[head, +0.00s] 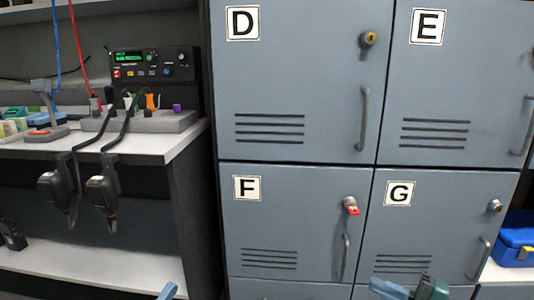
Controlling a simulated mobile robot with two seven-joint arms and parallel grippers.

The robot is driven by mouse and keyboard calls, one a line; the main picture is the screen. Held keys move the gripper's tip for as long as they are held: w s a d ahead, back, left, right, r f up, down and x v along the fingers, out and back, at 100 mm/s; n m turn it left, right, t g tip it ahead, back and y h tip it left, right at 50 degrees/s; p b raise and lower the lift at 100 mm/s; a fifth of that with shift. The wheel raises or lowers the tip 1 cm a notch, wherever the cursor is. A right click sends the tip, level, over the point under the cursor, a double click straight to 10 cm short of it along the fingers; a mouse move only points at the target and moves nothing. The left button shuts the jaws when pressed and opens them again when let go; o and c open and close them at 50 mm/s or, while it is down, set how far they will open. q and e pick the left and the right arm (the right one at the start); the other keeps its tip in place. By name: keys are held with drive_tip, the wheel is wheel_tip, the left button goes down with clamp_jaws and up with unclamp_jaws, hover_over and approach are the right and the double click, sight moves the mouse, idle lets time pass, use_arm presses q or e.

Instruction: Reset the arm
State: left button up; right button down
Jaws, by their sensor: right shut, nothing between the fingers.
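My right gripper (408,290) shows at the bottom edge, in front of the lower part of locker G (430,220). It is shut and empty, and most of it and its arm are below the frame. A small blue-grey tip (167,292) at the bottom edge, left of the middle, looks like part of my left gripper. Its jaws cannot be judged.
Grey lockers D (290,80), E (460,80) and F (290,215) are shut. A red-tagged key (352,209) is in F's lock. A white bench (130,143) with a radio (152,64) stands left. A blue case (517,240) sits right.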

drive_tip(key=s+a+r+m, duration=0.3)
drive_tip(key=s+a+m, duration=0.1)
drive_tip(key=s+a, duration=0.45)
drive_tip(key=s+a+r+m, duration=0.3)
drive_tip(key=s+a, duration=0.4)
drive_tip(key=s, duration=0.3)
drive_tip(key=w+r+m+t+h, duration=0.3)
drive_tip(key=w+r+m+t, duration=0.1)
drive_tip(key=r+m+t, duration=0.4)
use_arm(q)
drive_tip(key=s+a+r+n+g+y+p, duration=0.3)
drive_tip(key=a+r+n+g+y+p, duration=0.2)
drive_tip(key=p, duration=3.6)
wheel_tip(320, 180, up, 2)
drive_tip(key=n+g+y, duration=0.1)
drive_tip(key=g+y, duration=0.2)
drive_tip(key=g, duration=0.1)
drive_tip(key=shift+r+y+p, duration=0.15)
drive_tip(key=shift+y+p, duration=0.2)
drive_tip(key=shift+y, duration=0.05)
use_arm(e)
drive_tip(key=s+d+r+m+g+h, duration=0.3)
drive_tip(key=d+r+m+g+h, duration=0.2)
drive_tip(key=r+m+g+h, duration=0.1)
drive_tip(key=m+g+h, duration=0.1)
drive_tip(key=g+h, duration=0.1)
drive_tip(key=h, duration=0.1)
drive_tip(key=shift+r+g, duration=0.3)
